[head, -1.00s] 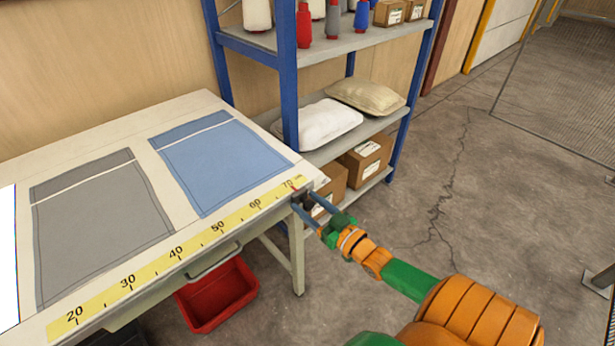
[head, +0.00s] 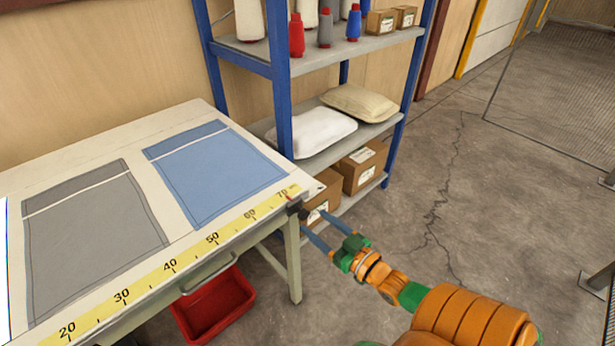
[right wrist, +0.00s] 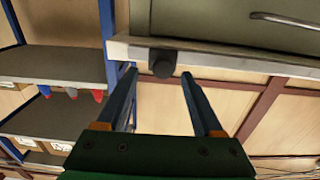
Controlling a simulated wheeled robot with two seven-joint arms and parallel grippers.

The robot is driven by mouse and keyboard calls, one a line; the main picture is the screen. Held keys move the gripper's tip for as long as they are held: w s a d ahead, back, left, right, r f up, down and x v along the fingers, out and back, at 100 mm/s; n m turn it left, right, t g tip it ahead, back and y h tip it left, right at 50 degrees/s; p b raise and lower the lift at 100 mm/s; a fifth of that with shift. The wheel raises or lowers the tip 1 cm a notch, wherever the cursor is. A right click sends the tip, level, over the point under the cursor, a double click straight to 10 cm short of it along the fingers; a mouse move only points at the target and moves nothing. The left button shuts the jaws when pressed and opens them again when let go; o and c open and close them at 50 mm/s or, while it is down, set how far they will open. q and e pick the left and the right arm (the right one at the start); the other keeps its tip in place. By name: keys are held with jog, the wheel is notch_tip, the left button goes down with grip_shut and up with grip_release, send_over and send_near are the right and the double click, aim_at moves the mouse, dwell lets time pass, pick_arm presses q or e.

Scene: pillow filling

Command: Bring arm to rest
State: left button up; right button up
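My right gripper (head: 318,232) shows in the head view just off the right front corner of the work table (head: 150,115). Its two blue fingers are spread apart with nothing between them. In the right wrist view the open fingers (right wrist: 165,100) point toward the table's edge, and a small dark knob (right wrist: 162,64) at that edge shows beyond the gap between them. The same dark piece (head: 297,208) sits at the table corner in the head view, close to the fingertips. My left gripper is in neither view.
A grey pillow cover (head: 95,245) and a blue one (head: 215,175) lie flat on the table behind a yellow ruler (head: 170,266). A blue-post shelf (head: 350,140) with pillows and boxes stands behind the gripper. A red bin (head: 215,308) is below the table.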

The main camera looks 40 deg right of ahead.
jog(key=shift+s, duration=1.15)
